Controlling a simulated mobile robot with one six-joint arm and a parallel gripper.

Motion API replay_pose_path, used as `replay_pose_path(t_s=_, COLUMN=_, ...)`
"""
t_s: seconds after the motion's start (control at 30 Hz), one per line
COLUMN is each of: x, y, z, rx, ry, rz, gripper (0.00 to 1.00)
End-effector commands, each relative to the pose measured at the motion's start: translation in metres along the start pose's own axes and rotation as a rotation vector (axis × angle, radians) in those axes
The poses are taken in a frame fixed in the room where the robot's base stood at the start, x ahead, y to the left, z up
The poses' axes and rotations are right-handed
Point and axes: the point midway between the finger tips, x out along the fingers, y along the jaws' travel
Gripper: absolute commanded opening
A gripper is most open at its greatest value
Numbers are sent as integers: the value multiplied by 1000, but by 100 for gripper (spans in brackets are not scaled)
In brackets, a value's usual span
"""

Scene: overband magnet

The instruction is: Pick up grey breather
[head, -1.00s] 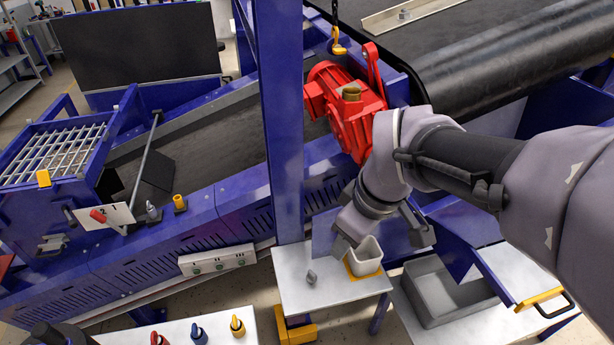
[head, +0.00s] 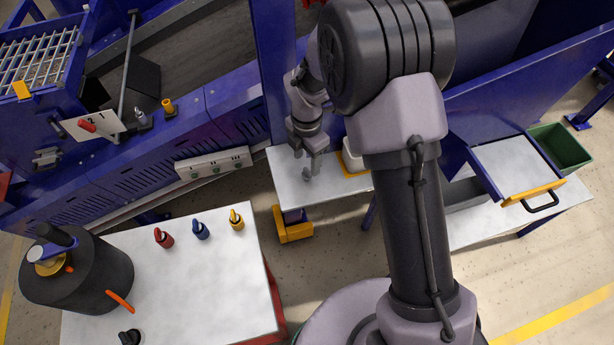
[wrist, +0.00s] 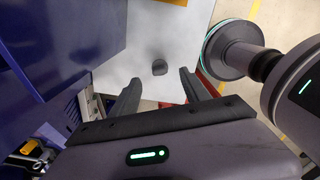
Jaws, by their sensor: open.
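A small dark grey piece, which looks like the grey breather (head: 307,175), lies on the small white table (head: 335,191) beside the blue machine. My gripper (head: 307,162) is just above it, fingers pointing down. In the wrist view the grey piece (wrist: 159,67) sits on the white top, beyond and between the two spread fingertips of my gripper (wrist: 160,78). The jaws are open and empty. I cannot tell the exact height of the fingertips above the table.
A white container on a yellow base (head: 350,161) stands right of the grey piece, partly hidden by my arm. A blue wall (wrist: 60,40) rises close on the left in the wrist view. Red, blue and yellow handled pieces (head: 200,229) stand on a separate white table (head: 170,275).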

Motion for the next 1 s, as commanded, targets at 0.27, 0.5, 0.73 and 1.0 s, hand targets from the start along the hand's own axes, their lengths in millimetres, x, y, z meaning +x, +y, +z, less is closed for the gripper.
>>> replay_pose_path(t_s=0.27, x=45, y=0, z=0, rx=2, ry=0, rz=-2, gripper=55)
replay_pose_path(t_s=0.5, x=53, y=0, z=0, rx=2, ry=0, rz=1, gripper=55)
replay_pose_path(t_s=0.73, x=53, y=0, z=0, rx=2, ry=0, rz=1, gripper=15)
replay_pose_path(t_s=1.0, x=53, y=0, z=0, rx=2, ry=0, rz=1, gripper=0)
